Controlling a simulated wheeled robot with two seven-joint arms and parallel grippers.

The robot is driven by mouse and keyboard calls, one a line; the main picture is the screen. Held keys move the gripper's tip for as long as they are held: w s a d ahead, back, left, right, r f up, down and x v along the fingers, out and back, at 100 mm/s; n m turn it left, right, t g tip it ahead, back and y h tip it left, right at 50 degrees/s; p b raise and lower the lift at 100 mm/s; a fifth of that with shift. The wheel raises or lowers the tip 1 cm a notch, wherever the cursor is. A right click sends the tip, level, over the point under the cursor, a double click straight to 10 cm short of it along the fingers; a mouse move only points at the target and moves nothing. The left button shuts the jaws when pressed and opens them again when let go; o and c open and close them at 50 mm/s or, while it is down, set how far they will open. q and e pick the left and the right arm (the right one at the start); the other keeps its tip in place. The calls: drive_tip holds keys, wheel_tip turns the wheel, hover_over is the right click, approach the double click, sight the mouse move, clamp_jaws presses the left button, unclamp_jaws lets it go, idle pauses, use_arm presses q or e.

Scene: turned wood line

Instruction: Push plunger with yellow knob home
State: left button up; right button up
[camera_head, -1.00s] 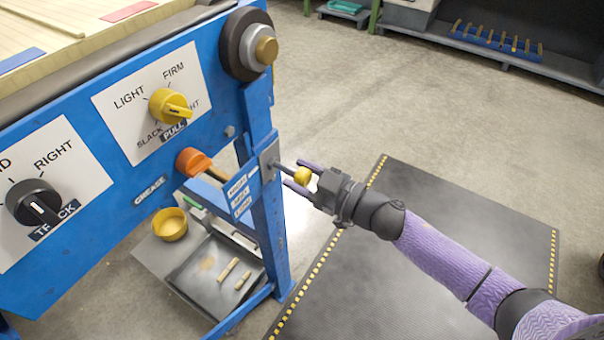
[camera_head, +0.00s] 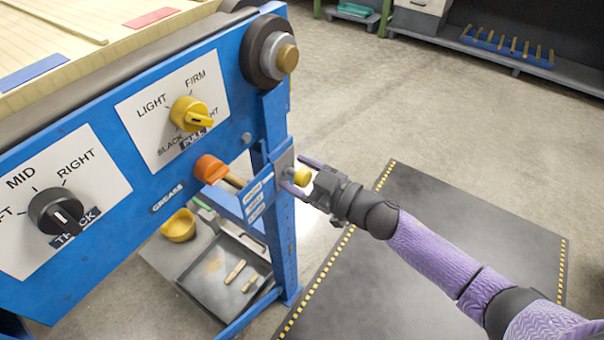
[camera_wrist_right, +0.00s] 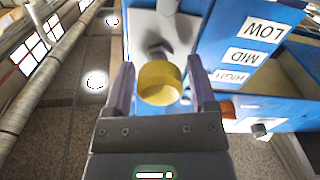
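The plunger's yellow knob (camera_head: 302,177) sits close to the grey bracket plate (camera_head: 284,165) on the blue post, with only a short stretch of rod between them. My right gripper (camera_head: 297,174) reaches it from the right, one finger on each side of the knob. In the right wrist view the knob (camera_wrist_right: 160,83) is between the two fingers (camera_wrist_right: 162,88), with gaps at its sides, so the gripper is open around it. The gripper's palm is close behind the knob; whether they touch is unclear. My left gripper is not in view.
The blue machine panel carries a yellow dial (camera_head: 191,113), a black dial (camera_head: 56,211) and an orange knob (camera_head: 210,168). LOW, MID, HIGH labels (camera_wrist_right: 247,55) lie beside the plunger. A grey tray (camera_head: 228,277) is below. The dark floor mat (camera_head: 430,250) is clear.

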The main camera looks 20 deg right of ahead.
drive_tip(key=shift+o, duration=0.5)
drive_tip(key=shift+s+d, duration=0.1)
drive_tip(key=shift+s, duration=0.05)
drive_tip(key=p+v, duration=0.3)
drive_tip(key=v, duration=0.6)
drive_tip(key=shift+s+d, duration=0.25)
drive_tip(key=shift+s, duration=0.05)
